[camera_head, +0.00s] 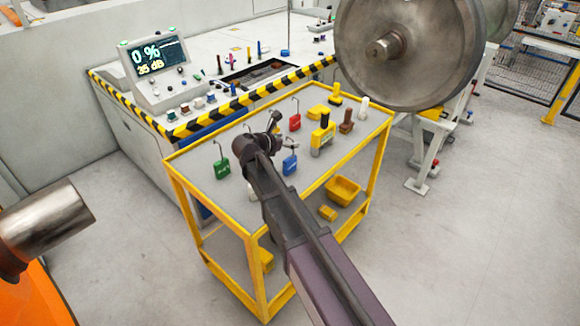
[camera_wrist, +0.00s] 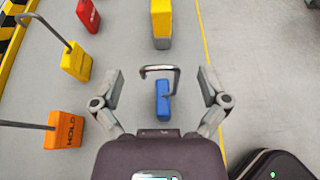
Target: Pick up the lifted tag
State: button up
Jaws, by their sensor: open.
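Several coloured tags with wire hooks stand on the grey top of the yellow-framed cart. A blue tag (camera_wrist: 162,108) is between the open fingers of my gripper (camera_wrist: 160,78) in the wrist view, with clear gaps on both sides. The blue tag also shows in the head view (camera_head: 290,166), just right of my wrist. An orange tag (camera_wrist: 66,130) reading HOLD, a yellow tag (camera_wrist: 76,62) and a red tag (camera_wrist: 88,14) stand to the left and ahead. A green tag (camera_head: 222,168) stands near the cart's left edge. I cannot read which tag says lifted.
The cart (camera_head: 385,112) has a raised yellow rim. A yellow and black tool (camera_head: 322,138), a brown item (camera_head: 347,122) and a white bottle (camera_head: 363,106) stand toward its far right. A large steel wheel (camera_head: 405,75) is beyond. The striped bench (camera_head: 240,102) is behind.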

jog(key=shift+w+d+f, duration=0.25)
jog(key=shift+w+d, duration=0.15)
jog(key=shift+w, duration=0.05)
grip_shut()
dwell(0.4)
